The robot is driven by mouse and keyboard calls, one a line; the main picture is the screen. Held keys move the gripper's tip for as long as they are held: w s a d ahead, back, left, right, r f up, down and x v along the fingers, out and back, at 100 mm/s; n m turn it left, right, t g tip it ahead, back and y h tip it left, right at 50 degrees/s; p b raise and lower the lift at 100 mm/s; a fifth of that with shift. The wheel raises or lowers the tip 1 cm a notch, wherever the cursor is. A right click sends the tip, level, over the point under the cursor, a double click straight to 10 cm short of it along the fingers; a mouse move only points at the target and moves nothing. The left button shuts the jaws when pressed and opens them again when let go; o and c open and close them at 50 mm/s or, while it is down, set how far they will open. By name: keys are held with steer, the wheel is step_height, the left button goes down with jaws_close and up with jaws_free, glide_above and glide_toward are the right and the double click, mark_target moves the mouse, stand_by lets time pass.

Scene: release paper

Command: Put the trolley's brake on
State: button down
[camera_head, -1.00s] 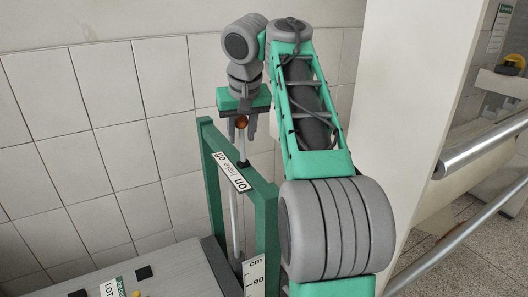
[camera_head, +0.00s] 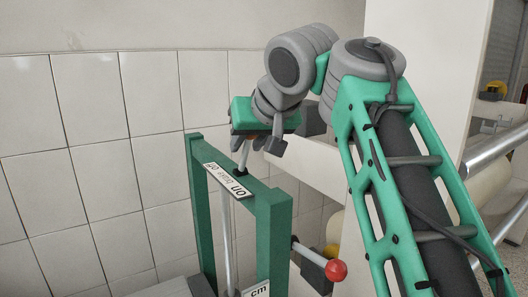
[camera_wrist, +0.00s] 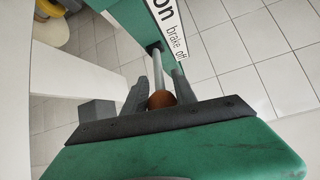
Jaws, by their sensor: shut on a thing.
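The brake lever is a thin grey metal rod (camera_head: 243,156) that rises from the top bar of the trolley's green frame (camera_head: 272,203). It leans a little to the right in the head view. A white label (camera_head: 229,180) on the bar reads "on", "brake" and "off". My gripper (camera_head: 258,141) is shut on the lever's orange-brown knob, which is mostly hidden in the head view. The wrist view shows the knob (camera_wrist: 162,99) between the two dark fingers (camera_wrist: 157,88), with the rod running up to the bar beside the label.
A red ball knob (camera_head: 336,270) on a side rod sticks out right of the frame. A tiled wall (camera_head: 90,120) stands behind. Metal rails (camera_head: 495,150) and a pale wall or pillar (camera_head: 430,80) are at the right, beyond my arm.

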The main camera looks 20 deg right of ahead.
steer(key=shift+f, duration=0.1)
stand_by(0.3)
steer(key=c, duration=1)
jaws_free()
steer(key=shift+c, duration=0.2)
steer(key=p+v, duration=0.5)
steer(key=v, duration=0.3)
steer(key=shift+p, duration=0.3)
steer(key=shift+d+f, duration=0.1)
steer(key=shift+f, duration=0.05)
